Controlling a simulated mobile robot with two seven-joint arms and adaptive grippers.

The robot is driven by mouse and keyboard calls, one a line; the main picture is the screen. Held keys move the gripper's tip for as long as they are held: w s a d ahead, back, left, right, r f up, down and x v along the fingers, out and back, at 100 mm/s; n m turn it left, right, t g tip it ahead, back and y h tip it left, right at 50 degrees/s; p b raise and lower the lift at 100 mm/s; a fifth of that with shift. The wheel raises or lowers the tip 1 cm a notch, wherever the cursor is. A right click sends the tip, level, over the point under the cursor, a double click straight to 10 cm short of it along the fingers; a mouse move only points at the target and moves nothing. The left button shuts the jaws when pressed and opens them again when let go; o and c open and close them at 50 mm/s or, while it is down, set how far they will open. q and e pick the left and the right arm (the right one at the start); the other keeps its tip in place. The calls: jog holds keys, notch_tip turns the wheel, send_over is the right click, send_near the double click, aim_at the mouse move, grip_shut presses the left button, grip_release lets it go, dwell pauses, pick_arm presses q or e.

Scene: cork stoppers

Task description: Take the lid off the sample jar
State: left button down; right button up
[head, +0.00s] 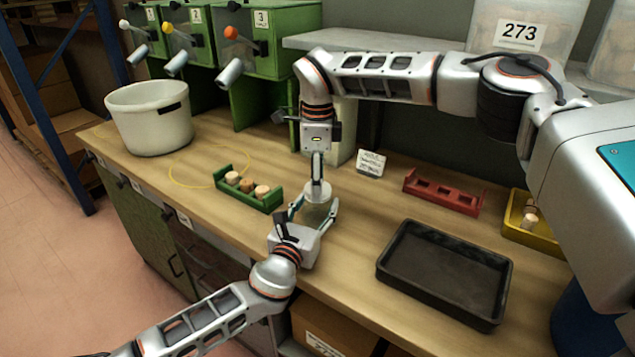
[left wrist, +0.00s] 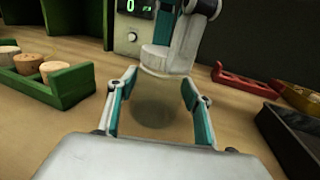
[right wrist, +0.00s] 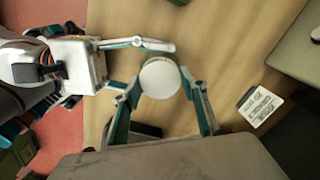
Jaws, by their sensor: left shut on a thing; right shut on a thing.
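The sample jar (head: 314,213) is a clear jar, hard to see, standing on the bench near its middle. My left gripper (head: 312,207) is shut around its sides; in the left wrist view the jar (left wrist: 157,110) shows faintly between the fingers. The white round lid (head: 318,190) is at the top of the jar. My right gripper (head: 318,182) points down from above and is shut on the lid; the lid also shows between its fingers in the right wrist view (right wrist: 160,78). I cannot tell whether the lid touches the jar's rim.
A green rack (head: 262,206) with cork stoppers stands left of the jar. A black tray (head: 390,262) lies to the right, with a red rack (head: 443,194) and a yellow tray (head: 546,241) behind. A white pot (head: 148,120) stands far left. A small card (head: 371,163) stands behind the jar.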

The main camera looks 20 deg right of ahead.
jog(key=n, duration=1.1)
jog(key=shift+n, duration=0.3)
jog(key=shift+r, duration=0.15)
jog(key=shift+r, duration=0.8)
jog(key=shift+r, duration=0.25)
jog(key=shift+r, duration=1.95)
pick_arm(q)
jog(key=c, duration=0.9)
grip_release()
jog(key=shift+s, duration=0.1)
